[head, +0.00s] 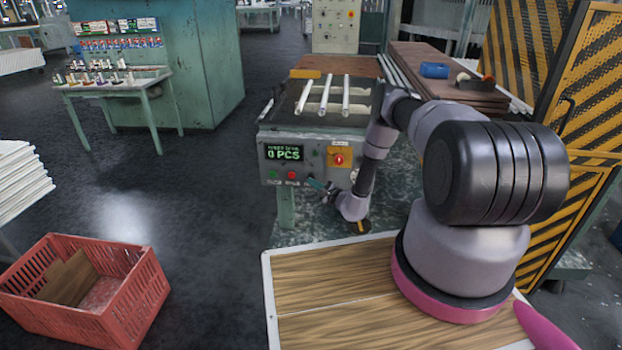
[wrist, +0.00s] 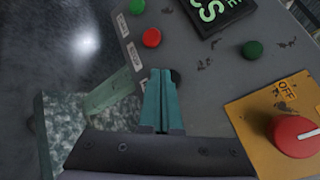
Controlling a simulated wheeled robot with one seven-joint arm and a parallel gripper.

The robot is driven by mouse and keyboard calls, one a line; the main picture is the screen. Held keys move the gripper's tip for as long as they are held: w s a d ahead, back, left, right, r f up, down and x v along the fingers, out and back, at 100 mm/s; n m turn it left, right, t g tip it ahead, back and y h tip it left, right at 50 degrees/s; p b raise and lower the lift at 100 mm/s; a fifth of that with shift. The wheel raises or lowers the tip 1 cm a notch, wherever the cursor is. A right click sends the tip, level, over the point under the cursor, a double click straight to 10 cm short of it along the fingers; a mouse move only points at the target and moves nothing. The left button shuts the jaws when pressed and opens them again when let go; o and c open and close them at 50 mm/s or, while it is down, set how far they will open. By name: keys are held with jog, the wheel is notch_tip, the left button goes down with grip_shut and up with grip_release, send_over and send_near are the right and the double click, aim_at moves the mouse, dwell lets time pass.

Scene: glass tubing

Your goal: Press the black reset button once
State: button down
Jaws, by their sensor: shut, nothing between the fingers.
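The black reset button (wrist: 176,76) shows in the wrist view as a dark round spot on the grey control panel (wrist: 206,100), partly hidden by my fingertips. My gripper (wrist: 160,72) has its two teal fingers shut together with nothing between them. Its tips overlap the button's left side in the picture; I cannot tell whether they touch it. In the head view my gripper (head: 316,183) is at the lower front of the panel (head: 318,152), right of the red button (head: 292,175). The display (head: 285,153) reads 0 PCS. The black button cannot be made out there.
A green button (wrist: 137,6) and a red button (wrist: 152,37) line the panel beside the black one. Another green button (wrist: 252,50) and a red rotary switch (wrist: 295,137) on a yellow plate are to the right. White tubes (head: 325,95) lie on the machine top.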

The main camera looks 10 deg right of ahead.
jog(key=shift+s, duration=0.25)
jog(key=shift+a, duration=0.1)
jog(key=shift+s+a, duration=0.25)
jog(key=shift+s, duration=0.55)
jog(key=shift+s+a, duration=0.25)
jog(key=shift+s, duration=0.55)
jog(key=shift+s+a, duration=0.25)
jog(key=shift+s, duration=0.55)
